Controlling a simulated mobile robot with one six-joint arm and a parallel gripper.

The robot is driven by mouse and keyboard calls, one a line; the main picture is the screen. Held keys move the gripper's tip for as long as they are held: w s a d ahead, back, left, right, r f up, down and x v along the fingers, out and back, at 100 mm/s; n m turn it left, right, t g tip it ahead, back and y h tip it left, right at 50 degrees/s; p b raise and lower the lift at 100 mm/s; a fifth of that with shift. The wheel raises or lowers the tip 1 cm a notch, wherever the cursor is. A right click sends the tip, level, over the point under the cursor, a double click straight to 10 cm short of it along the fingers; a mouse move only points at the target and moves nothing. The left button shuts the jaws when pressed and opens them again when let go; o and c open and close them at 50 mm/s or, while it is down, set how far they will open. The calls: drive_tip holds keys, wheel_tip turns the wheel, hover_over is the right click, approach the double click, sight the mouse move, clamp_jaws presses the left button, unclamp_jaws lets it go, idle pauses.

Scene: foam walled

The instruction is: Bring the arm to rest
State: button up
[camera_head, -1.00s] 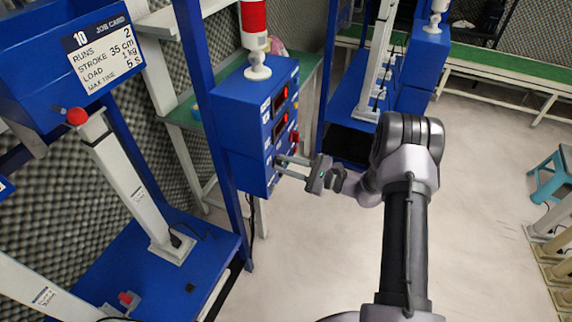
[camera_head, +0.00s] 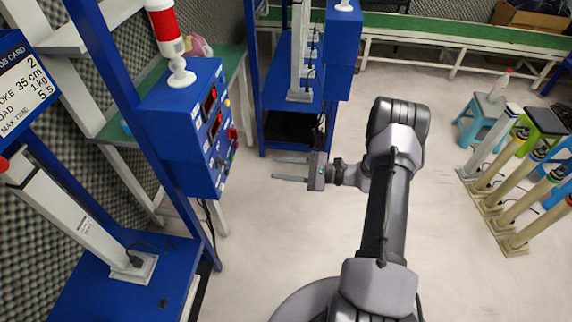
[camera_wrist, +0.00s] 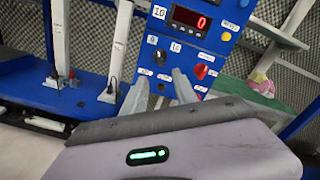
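My gripper (camera_head: 291,169) is at the end of my arm in the head view, pointing left over open floor. Its two fingers are apart with nothing between them. A blue control box (camera_head: 185,128) with red displays, knobs and a red-and-white lamp on top stands to the left of the fingertips, with a clear gap. In the wrist view the two grey fingers (camera_wrist: 160,93) point toward the panel of that box (camera_wrist: 200,36), whose display reads 0.
A blue test frame (camera_head: 125,262) with a white column and a job card (camera_head: 22,90) stands at left. Another blue frame (camera_head: 290,90) stands behind my gripper. A blue stool (camera_head: 480,122) and several pale posts (camera_head: 497,190) stand at right. The floor between is clear.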

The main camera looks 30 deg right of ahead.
drive_tip(key=shift+s+d, duration=0.45)
drive_tip(key=shift+d, duration=0.15)
drive_tip(key=s+a+r+n+g+h, duration=0.25)
drive_tip(key=a+r+n+g, duration=0.2)
drive_tip(key=a+r, duration=0.3)
drive_tip(key=s+a+r+n+g+h, duration=0.1)
drive_tip(key=s+a+r+n+g, duration=0.4)
drive_tip(key=r, duration=0.3)
drive_tip(key=s+a+r+n+t+h, duration=0.2)
drive_tip(key=s+r+h, duration=0.2)
drive_tip(key=s, duration=0.3)
drive_tip(key=s+a+r+n+t+h, duration=0.2)
drive_tip(key=s+r+h, duration=0.3)
drive_tip(key=s, duration=0.3)
drive_tip(key=shift+s+a+r+n+t, duration=0.2)
drive_tip(key=shift+a+n+t, duration=0.15)
drive_tip(key=shift+a+n, duration=0.25)
